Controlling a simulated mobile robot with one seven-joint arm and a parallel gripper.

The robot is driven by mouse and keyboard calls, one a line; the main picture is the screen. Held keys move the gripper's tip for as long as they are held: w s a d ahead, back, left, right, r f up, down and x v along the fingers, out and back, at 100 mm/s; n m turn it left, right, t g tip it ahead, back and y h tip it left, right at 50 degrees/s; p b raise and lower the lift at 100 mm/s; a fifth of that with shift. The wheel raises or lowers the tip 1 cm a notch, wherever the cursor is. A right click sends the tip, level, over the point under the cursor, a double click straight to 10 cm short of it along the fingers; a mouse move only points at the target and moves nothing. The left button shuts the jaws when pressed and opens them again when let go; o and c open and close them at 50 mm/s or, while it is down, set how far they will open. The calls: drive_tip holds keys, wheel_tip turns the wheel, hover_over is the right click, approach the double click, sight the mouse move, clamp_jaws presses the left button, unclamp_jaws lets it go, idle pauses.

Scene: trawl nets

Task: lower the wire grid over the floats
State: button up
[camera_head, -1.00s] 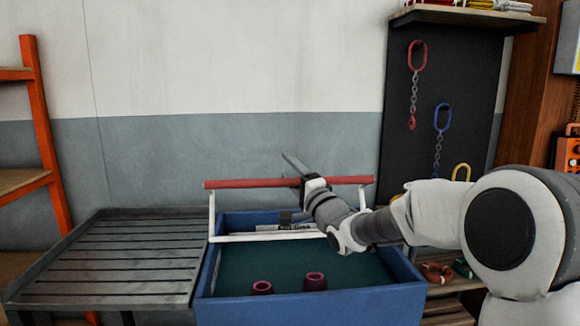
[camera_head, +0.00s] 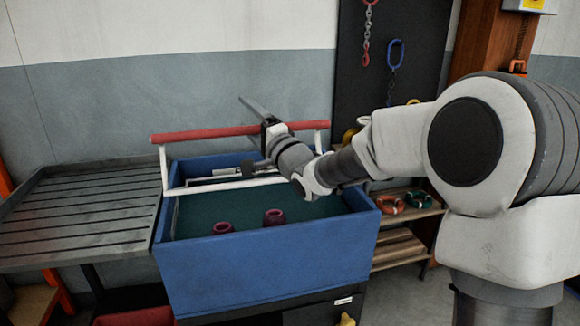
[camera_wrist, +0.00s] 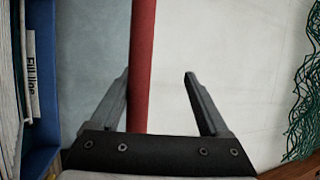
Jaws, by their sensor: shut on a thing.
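The wire grid shows as a white frame (camera_head: 235,184) with a red bar (camera_head: 200,134) along its top. It stands raised over the blue tub (camera_head: 262,270), its lower white rail crossing the tub's opening; I cannot make out its mesh. Two dark red floats, one on the left (camera_head: 223,228) and one on the right (camera_head: 274,217), show inside near the front wall. My gripper (camera_head: 258,118) is at the red bar, right of its middle, and is shut on it. In the wrist view the bar (camera_wrist: 142,60) runs between the fingers (camera_wrist: 157,78), nearer the left one.
A slatted grey tray (camera_head: 80,220) adjoins the tub on the left. Chains hang on a dark board (camera_head: 420,40) behind. In the wrist view green netting (camera_wrist: 305,100) hangs at the right.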

drive_tip(key=f+b+v, duration=0.1)
drive_tip(key=b+v, duration=0.1)
drive_tip(key=v, duration=1.4)
drive_tip(key=shift+w+f+b, duration=0.15)
drive_tip(key=shift+f+b, duration=0.15)
drive_tip(key=shift+b, duration=0.05)
idle(0.6)
drive_tip(key=shift+d+r, duration=0.1)
idle(0.4)
